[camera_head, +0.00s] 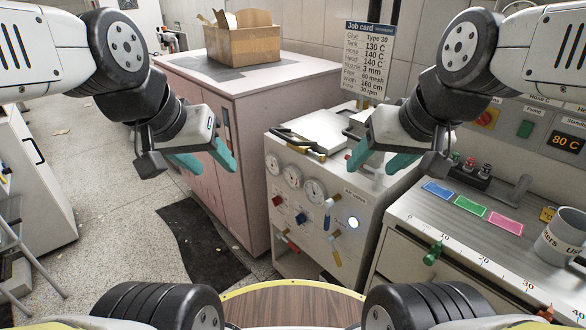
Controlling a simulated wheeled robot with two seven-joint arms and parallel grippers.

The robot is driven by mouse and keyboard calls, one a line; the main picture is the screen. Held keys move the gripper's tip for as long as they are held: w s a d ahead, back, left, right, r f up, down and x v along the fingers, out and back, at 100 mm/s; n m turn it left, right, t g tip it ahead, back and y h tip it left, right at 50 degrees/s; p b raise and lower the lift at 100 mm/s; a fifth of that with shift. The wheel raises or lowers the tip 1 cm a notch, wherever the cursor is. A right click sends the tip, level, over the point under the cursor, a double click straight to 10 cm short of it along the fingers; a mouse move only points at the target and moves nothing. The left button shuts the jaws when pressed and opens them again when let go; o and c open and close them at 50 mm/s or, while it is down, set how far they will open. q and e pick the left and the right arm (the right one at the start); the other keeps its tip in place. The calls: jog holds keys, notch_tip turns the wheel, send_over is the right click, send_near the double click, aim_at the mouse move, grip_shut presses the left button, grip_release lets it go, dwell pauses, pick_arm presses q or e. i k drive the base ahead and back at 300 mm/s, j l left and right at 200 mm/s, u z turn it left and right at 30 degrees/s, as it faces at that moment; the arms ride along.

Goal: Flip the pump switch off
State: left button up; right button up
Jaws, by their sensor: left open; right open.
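A white machine (320,225) with round gauges (291,178) stands in the middle. My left gripper (218,172) is open and empty, in the air left of the machine. My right gripper (371,172) is open and empty, in front of the machine's upper right part and hiding some of it.
A pink cabinet (205,115) with a cardboard box (242,38) stands behind left. A job card (368,55) stands behind the machine. On the right, a counter (450,225) holds coloured cards (471,205) and a mug (563,240). Floor shows at left.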

aim_at(526, 127)
jog(key=z, duration=1.5)
